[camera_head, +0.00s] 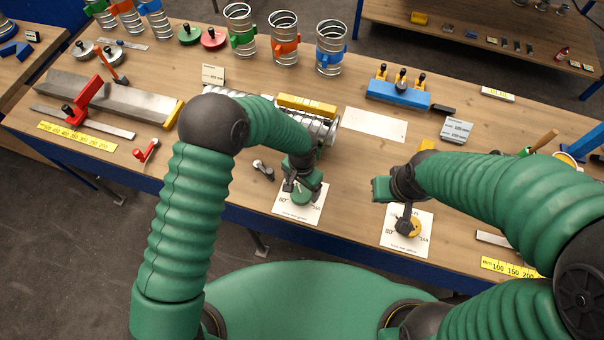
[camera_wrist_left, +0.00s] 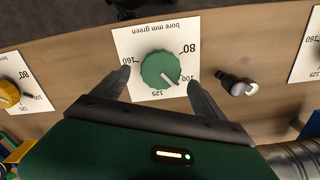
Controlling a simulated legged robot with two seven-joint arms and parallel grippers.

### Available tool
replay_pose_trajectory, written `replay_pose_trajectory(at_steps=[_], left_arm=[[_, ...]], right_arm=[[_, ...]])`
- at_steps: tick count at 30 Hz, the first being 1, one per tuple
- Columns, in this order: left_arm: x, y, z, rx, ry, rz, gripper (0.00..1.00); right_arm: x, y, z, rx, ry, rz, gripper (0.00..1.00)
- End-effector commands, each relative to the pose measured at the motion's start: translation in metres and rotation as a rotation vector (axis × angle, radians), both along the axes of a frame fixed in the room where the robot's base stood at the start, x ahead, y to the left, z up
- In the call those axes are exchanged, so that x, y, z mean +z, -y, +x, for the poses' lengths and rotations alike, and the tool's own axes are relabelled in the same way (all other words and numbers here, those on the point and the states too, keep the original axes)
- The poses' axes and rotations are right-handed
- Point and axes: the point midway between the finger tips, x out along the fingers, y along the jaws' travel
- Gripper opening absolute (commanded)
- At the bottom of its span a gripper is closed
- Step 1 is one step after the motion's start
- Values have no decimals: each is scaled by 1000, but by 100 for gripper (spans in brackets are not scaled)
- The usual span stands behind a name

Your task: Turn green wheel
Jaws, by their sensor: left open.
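The green wheel (camera_wrist_left: 160,69) is a ridged round knob on a white card headed "bore mm green", with marks 80, 100, 125 and 160. Its pointer line is near the 100 mark. My left gripper (camera_wrist_left: 157,79) is open, one finger on either side of the wheel, with visible gaps in the left wrist view. In the head view my left gripper (camera_head: 302,186) is over the card (camera_head: 290,215) and partly hides the wheel. My right gripper (camera_head: 406,208) is by a yellow wheel (camera_head: 413,228) on another card; its fingers are not clear.
A small black-and-metal lever (camera_wrist_left: 237,85) lies beside the green wheel's card. A ribbed metal duct (camera_head: 325,129) with a yellow bar (camera_head: 307,105) lies behind my left gripper. A blue block (camera_head: 398,94) stands further back. Bare wood lies between the two cards.

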Motion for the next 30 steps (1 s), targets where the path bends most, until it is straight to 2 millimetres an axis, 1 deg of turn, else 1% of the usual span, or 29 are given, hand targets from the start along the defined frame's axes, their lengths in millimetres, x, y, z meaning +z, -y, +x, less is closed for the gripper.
replay_pose_trajectory(at_steps=[1,9,12,15,20,30], left_arm=[[11,0,3,2,7,-2,82],[91,0,3,3,6,-1,82],[114,1,2,2,3,-1,82],[129,0,2,1,1,1,82],[138,0,2,2,-3,1,82],[137,0,1,1,-2,1,82]], right_arm=[[-7,0,0,0,0,0,0],[-25,0,0,0,0,0,0],[-29,0,0,0,0,0,0],[-30,0,0,0,0,0,0],[-31,0,0,0,0,0,0],[-30,0,0,0,0,0,0]])
